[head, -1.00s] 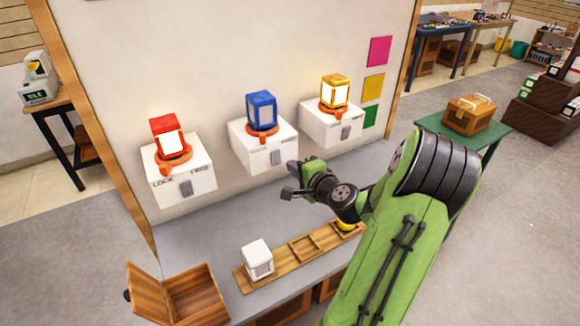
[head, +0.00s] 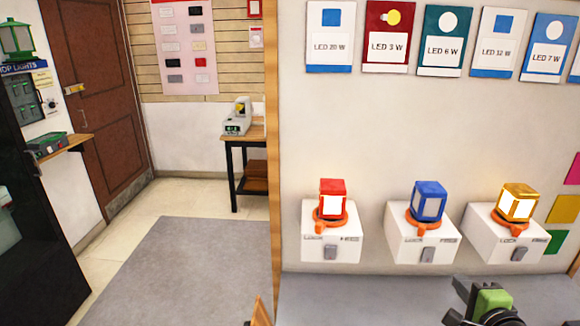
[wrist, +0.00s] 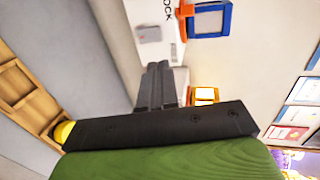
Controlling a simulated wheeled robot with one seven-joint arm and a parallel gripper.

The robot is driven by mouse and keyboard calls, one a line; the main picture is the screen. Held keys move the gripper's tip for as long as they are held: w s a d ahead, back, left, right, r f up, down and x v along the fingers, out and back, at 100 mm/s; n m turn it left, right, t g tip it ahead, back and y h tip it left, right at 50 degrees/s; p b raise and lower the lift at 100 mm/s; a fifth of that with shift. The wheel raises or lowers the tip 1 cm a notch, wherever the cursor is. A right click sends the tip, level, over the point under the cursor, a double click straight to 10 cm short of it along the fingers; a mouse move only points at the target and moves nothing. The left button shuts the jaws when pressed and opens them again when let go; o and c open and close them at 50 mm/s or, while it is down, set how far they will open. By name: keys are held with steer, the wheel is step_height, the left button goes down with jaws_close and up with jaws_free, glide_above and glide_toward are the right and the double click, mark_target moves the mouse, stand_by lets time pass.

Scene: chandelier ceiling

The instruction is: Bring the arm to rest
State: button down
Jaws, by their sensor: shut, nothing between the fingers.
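My gripper (wrist: 155,85) is shut with nothing between its fingers. In the wrist view its dark fingers point towards the white lamp boxes, in front of the one with the blue lamp. In the head view only part of my green and black wrist (head: 490,303) shows at the bottom right edge, over the grey bench top; the fingertips are hard to make out there.
White boxes on the panel carry a red lamp (head: 333,200), a blue lamp (head: 428,201) and a yellow lamp (head: 517,203); the red and yellow ones glow. In the wrist view a wooden tray (wrist: 26,98) lies at left. Open floor (head: 180,270) lies left of the panel.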

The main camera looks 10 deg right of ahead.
steer(key=w+a+f+n+g+y, duration=0.1)
steer(key=w+a+n+g+y, duration=0.15)
steer(key=a+n, duration=0.65)
steer(key=w+a+f+n+g+y, duration=0.1)
steer(key=a+n+g+y, duration=0.25)
steer(key=a, duration=0.85)
steer(key=s+a+r+n+g, duration=0.1)
steer(key=s+a+n, duration=0.3)
steer(key=s, duration=0.4)
steer(key=s+a+r+n+g+h, duration=0.1)
steer(key=s+a+r+n, duration=0.3)
steer(key=s, duration=0.3)
steer(key=shift+s+a+r+n+g+h, duration=0.15)
steer(key=shift+s+a+n+g+h, duration=0.25)
steer(key=shift+a, duration=0.2)
